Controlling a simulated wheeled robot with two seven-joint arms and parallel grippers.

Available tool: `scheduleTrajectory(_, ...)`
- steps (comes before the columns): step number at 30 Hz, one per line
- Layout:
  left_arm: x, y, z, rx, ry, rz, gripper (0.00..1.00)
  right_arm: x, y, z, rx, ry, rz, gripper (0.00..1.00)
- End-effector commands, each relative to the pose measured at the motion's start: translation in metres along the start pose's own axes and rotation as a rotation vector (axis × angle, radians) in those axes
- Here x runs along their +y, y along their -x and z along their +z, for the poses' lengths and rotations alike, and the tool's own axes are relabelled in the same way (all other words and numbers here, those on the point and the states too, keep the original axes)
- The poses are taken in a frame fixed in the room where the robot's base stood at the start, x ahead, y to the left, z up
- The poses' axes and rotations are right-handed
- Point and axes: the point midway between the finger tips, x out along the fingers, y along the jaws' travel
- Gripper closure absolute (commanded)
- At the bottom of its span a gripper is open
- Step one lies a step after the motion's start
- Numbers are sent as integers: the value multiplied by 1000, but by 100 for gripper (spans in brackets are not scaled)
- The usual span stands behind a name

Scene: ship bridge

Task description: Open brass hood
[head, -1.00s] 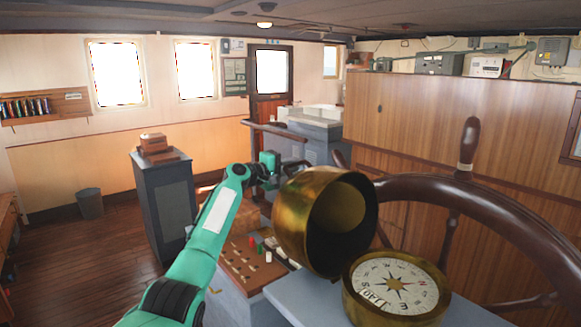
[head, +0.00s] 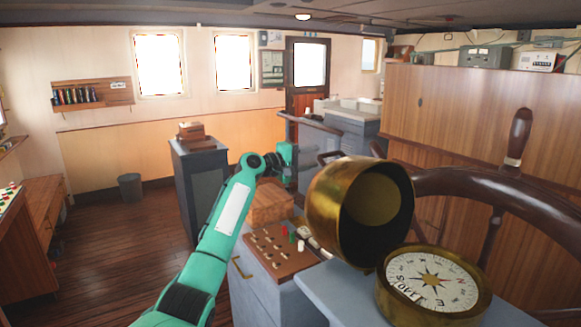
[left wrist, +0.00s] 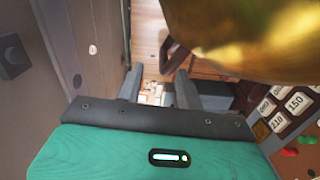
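The brass hood (head: 335,205) is tilted back off the compass, its dark open mouth facing me. The compass (head: 432,282) below it is uncovered, and its white card shows. A dark handle (head: 330,156) stands out at the hood's far left side. My left gripper (head: 293,158) is to the left of the hood, apart from it in the head view. In the left wrist view its fingers (left wrist: 158,88) are spread with nothing between them. The hood (left wrist: 250,35) fills the upper right there, its handle (left wrist: 168,52) just past the right fingertip. My right gripper is out of view.
A ship's wheel (head: 490,190) stands close at the right. A control panel with small knobs (head: 280,248) lies under my left arm. A wooden box (head: 270,203) and a grey cabinet (head: 198,195) are behind it. Open floor (head: 110,240) lies to the left.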

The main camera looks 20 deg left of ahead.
Motion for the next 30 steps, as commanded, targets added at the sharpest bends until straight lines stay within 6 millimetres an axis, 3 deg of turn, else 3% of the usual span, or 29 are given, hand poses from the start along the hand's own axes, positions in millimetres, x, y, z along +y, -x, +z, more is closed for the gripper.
scheduleTrajectory(6,-4,40,0,1,-3,-1,64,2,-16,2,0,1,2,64)
scheduleTrajectory(12,-2,63,0,1,0,-2,64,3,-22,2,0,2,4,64)
scheduleTrajectory(30,-1,69,0,0,1,-1,64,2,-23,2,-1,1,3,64)
